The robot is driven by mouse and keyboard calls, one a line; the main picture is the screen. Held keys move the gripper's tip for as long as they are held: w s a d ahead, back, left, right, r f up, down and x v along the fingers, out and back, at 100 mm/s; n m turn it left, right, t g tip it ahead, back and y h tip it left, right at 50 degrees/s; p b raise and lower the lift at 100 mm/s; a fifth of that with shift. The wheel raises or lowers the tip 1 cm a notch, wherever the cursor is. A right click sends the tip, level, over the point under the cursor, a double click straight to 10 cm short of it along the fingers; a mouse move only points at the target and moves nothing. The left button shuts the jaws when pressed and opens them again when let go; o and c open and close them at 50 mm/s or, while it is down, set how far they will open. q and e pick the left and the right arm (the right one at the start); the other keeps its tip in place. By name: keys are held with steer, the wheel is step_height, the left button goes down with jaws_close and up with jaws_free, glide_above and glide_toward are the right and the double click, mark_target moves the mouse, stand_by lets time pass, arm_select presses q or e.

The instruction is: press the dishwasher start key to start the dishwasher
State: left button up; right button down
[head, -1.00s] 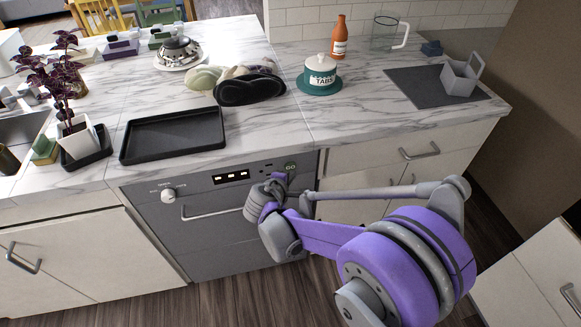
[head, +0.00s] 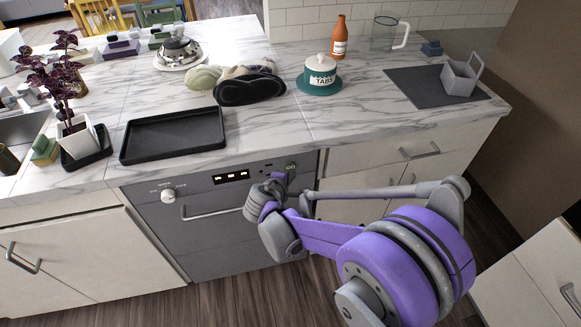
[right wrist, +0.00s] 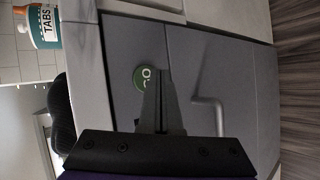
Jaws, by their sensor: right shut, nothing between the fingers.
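The dishwasher (head: 205,235) has a grey front under the counter, with a dial (head: 168,195), a small lit display (head: 231,177) and a bar handle. Its round green start key (head: 290,167) is at the panel's upper right. In the right wrist view the green key (right wrist: 145,77) shows partly behind my fingers. My right gripper (head: 279,178) is shut and empty, with its tips at the panel just below and beside the key. I cannot tell whether the tips touch the panel. My left gripper is not in view.
The counter above holds a black tray (head: 172,135), a black eye mask (head: 249,89), a tabs jar (head: 320,72) on a teal base, an orange bottle (head: 339,38) and a grey basket (head: 460,78). The dishwasher handle (head: 215,214) sticks out below the panel.

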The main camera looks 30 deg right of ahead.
steer(key=shift+w+d, duration=0.1)
steer(key=shift+w, duration=0.3)
steer(key=shift+w, duration=0.35)
stand_by(0.5)
steer(key=shift+s, duration=0.8)
steer(key=s, duration=0.2)
steer(key=s+a, duration=0.1)
steer(key=s, duration=0.1)
steer(key=shift+s+a, duration=0.2)
steer(key=shift+s, duration=0.2)
stand_by(0.7)
